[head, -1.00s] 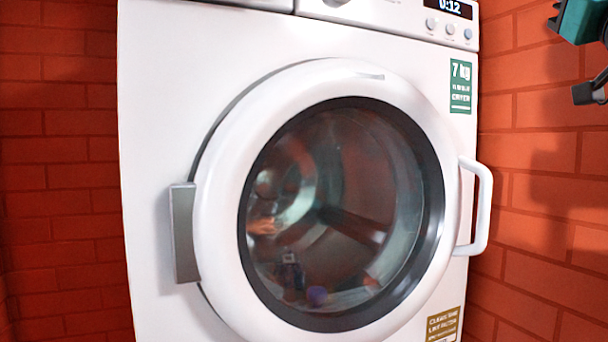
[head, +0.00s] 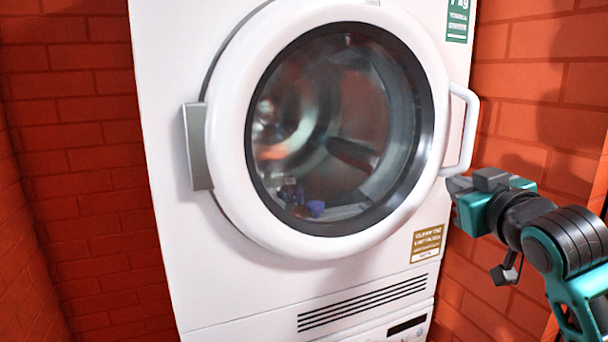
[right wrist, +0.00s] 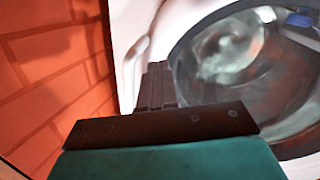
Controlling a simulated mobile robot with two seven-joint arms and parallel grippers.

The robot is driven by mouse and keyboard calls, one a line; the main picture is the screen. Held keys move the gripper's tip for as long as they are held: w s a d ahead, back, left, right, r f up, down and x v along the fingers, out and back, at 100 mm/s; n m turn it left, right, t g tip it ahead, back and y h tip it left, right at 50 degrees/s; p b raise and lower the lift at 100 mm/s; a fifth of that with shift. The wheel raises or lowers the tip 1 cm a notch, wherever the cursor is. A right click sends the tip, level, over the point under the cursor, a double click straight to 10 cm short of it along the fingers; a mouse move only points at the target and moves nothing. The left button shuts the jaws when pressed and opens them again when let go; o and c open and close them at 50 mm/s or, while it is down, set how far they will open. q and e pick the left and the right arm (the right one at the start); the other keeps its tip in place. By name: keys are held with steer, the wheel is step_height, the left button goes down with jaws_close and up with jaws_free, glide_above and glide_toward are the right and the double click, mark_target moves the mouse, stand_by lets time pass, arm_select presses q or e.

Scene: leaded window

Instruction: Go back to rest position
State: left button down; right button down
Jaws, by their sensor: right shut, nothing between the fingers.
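My right gripper (head: 468,186) is in the head view at the right, just below and in front of the white door handle (head: 464,130). It is shut and empty, with its dark fingers together; they also show in the right wrist view (right wrist: 155,85). I cannot tell whether it touches the handle. The round dryer door (head: 222,150) looks closed, with its grey hinge on the left. Through the glass a few small dark and purple items (head: 316,208) show in the drum. My left gripper is not in view.
The white dryer (head: 165,100) stands above another white appliance (head: 410,330) with a dark display. Orange brick walls (head: 85,180) close in on the left and right. The right wall is close behind my right arm.

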steer(key=s+a+f+g, duration=0.1)
steer(key=s+f+g, duration=0.2)
steer(key=s+f, duration=0.5)
steer(key=s+a+f+m+g, duration=0.1)
steer(key=s+f+g, duration=0.25)
steer(key=f, duration=0.85)
steer(key=s+a+f+g, duration=0.1)
steer(key=s+f+g, duration=0.2)
steer(key=s+f, duration=0.5)
steer(key=s+f+g, duration=0.4)
steer(key=s+f, duration=0.5)
steer(key=s, duration=0.4)
steer(key=w+a+f+t+y, duration=0.1)
steer(key=w+a+f+t, duration=0.2)
steer(key=w+f+t, duration=0.4)
steer(key=shift+w+a+f, duration=0.4)
steer(key=shift+w+f, duration=0.05)
steer(key=shift+f, duration=0.45)
